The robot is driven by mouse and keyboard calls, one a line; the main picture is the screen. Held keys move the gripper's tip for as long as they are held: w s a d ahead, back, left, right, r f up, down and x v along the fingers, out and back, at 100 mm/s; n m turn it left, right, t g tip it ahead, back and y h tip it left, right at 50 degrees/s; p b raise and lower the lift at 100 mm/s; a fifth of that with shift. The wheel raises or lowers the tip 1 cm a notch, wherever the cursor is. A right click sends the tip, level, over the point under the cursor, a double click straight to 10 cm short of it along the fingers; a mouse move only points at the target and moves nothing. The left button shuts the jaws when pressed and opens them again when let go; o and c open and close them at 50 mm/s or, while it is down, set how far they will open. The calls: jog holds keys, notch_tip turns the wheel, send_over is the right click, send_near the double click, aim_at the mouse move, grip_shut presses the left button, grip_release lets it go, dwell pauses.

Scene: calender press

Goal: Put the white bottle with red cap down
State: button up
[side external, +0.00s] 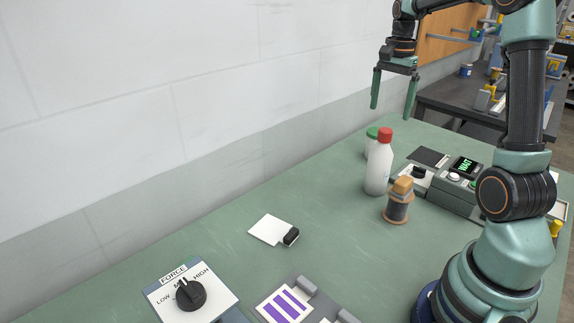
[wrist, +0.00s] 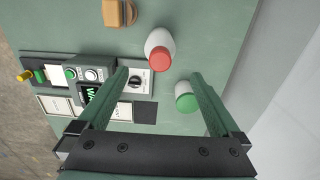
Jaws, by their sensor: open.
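The white bottle with red cap (side external: 379,166) stands upright on the green table, left of the dark spool with a tan top. In the wrist view the bottle (wrist: 158,42) is seen from above, beyond the fingertips and apart from them. My gripper (side external: 392,115) is open and empty, raised above the bottle and the green-capped bottle. In the wrist view its two green fingers (wrist: 160,75) are spread wide with nothing between the tips.
A green-capped white bottle (side external: 371,136) stands close behind the red-capped one. The spool (side external: 398,203) stands to its right, near the control box with a WAIT display (side external: 466,167). A white card (side external: 268,230) and FORCE dial (side external: 191,294) lie nearer. The wall runs along the left.

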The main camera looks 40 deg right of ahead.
jog(key=shift+a+r, duration=0.1)
jog(key=shift+r, duration=0.25)
jog(key=s+a+n+t, duration=0.2)
jog(key=s+a+n, duration=0.1)
jog(key=a+n, duration=0.6)
jog(key=s+a+n+t, duration=0.3)
jog(key=a+n, duration=0.6)
jog(key=a, duration=0.7)
jog(key=shift+a+r+t, duration=0.2)
jog(key=shift+a+t, duration=0.1)
jog(key=shift+a, duration=0.1)
